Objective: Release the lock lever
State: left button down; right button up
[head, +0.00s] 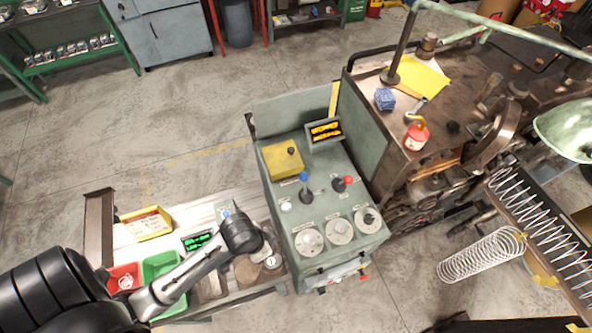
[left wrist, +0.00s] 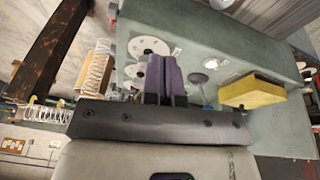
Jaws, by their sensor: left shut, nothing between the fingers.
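The green control cabinet (head: 330,220) stands in the middle of the head view. On its sloped top are a blue-knobbed lever (head: 304,186) and a red-knobbed lever (head: 341,184); I cannot tell from their markings which is the lock lever. My right gripper is not in view.
A yellow box (head: 282,158), several round dials (head: 340,231) and a lit display (head: 325,131) are on the cabinet. Red (head: 125,278) and green (head: 163,265) bins sit on the bench at left. The coiling machine and a wire spring (head: 480,255) are at right.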

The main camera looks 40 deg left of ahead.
pick_arm(q)
jog(key=w+a+f+b, duration=0.1)
jog(key=w+a, duration=0.2)
jog(key=w, duration=0.1)
jog(key=w+a+f+m+h+b, duration=0.1)
jog(key=w+a+f, duration=0.1)
jog(key=w, duration=0.3)
jog(key=w+a+f+g+h+b, duration=0.1)
jog(key=w+a+b, duration=0.1)
jog(key=w+a, duration=0.1)
jog(key=shift+w+a+f, duration=0.2)
jog(key=shift+w, duration=0.2)
jog(key=shift+w+a+f, duration=0.15)
jog(key=shift+w+a, duration=0.05)
jog(key=shift+w, duration=0.2)
jog(key=w+a+r+h+b, duration=0.1)
jog(key=w+a+r, duration=0.3)
jog(key=w+a, duration=0.2)
jog(key=w+a+r+t+h+b, duration=0.1)
jog(key=w+a+r+h+b, duration=0.1)
jog(key=w+a+r, duration=0.2)
jog(key=w+a, duration=0.1)
jog(key=a, duration=0.2)
jog(key=shift+w+r+b, duration=0.3)
jog(key=shift+w+r, duration=0.05)
jog(key=shift+w, duration=0.05)
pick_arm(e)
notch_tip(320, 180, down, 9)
